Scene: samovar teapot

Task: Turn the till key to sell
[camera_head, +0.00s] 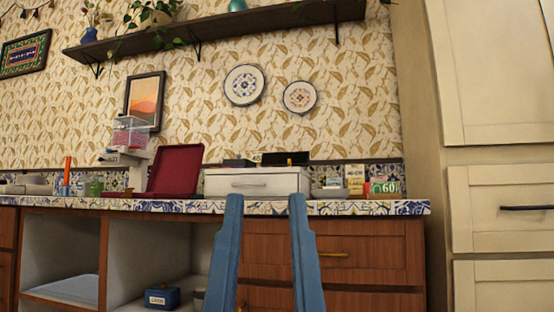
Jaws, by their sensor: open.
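A white till-like box (258,183) with a drawer front and a small handle stands on the tiled counter, with dark parts on its top. A small yellowish piece (290,161) shows at its top, too small to tell whether it is the key; no key or "sell" marking can be made out. My gripper (266,198) is open and empty, its two blue fingers pointing up. In the picture its fingertips overlap the lower front of the box; I cannot tell how far apart they are in depth.
An open dark red case (176,171) and a white device (125,150) stand left of the box. Small items, including a green "60" card (384,188), stand to the right. The patterned counter edge (160,206) runs above wooden drawers (350,255). A shelf (215,30) hangs above.

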